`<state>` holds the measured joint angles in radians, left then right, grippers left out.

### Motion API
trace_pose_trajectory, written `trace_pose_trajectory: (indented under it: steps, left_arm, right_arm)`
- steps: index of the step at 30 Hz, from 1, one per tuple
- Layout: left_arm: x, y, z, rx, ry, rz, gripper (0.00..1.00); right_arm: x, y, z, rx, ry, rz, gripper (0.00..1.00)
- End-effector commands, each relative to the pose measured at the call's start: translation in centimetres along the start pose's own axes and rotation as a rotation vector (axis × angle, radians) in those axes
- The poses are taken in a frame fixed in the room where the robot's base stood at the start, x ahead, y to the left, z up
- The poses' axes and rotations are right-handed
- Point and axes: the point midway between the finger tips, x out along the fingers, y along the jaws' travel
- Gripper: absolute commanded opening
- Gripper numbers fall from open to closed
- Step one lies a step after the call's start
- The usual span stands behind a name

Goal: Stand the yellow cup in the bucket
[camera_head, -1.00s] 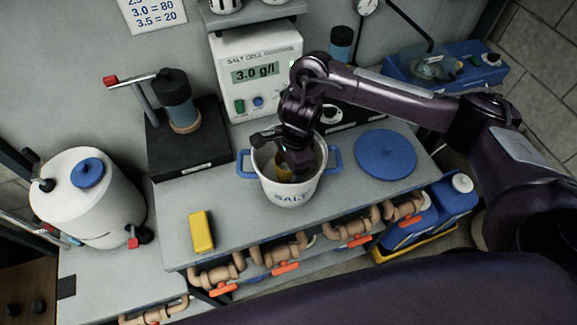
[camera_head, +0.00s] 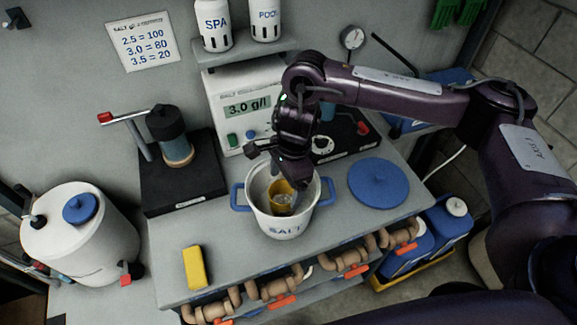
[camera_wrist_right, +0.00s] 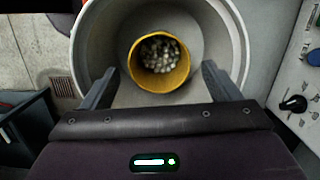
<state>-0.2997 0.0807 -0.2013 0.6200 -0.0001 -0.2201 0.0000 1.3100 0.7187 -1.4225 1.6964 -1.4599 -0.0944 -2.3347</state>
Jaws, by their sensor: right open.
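The white bucket (camera_head: 284,226) with blue handles and the word SALT stands on the grey bench. The yellow cup (camera_head: 281,197) is inside the bucket, upright as far as I can see. The wrist view shows the yellow cup (camera_wrist_right: 183,84) from above with pale pellets in it, within the bucket (camera_wrist_right: 218,28). My right gripper (camera_head: 279,163) is above the bucket's mouth. In the wrist view my right gripper's fingers (camera_wrist_right: 160,85) are spread to either side of the cup, with gaps between. My left gripper is not in view.
A blue round lid (camera_head: 378,183) lies right of the bucket. A yellow block (camera_head: 195,267) lies at the front left. A meter box (camera_head: 246,108) stands behind the bucket, and a black-based device (camera_head: 181,178) stands left. Pipes with orange handles run below the bench edge.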

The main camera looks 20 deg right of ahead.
Motion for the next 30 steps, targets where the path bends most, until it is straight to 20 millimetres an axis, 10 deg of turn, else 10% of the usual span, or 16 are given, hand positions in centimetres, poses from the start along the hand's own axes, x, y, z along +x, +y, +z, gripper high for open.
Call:
trace_pose_trajectory:
  steps: [12, 30]
  left_arm:
    - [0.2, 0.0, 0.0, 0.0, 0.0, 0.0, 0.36]
    - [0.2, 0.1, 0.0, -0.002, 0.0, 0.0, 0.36]
  right_arm:
    - [-5.0, 0.0, -0.1, 0.001, 0.001, -0.001, 0.83]
    - [-5.3, 0.0, 0.0, 0.001, 0.0, 0.001, 0.83]
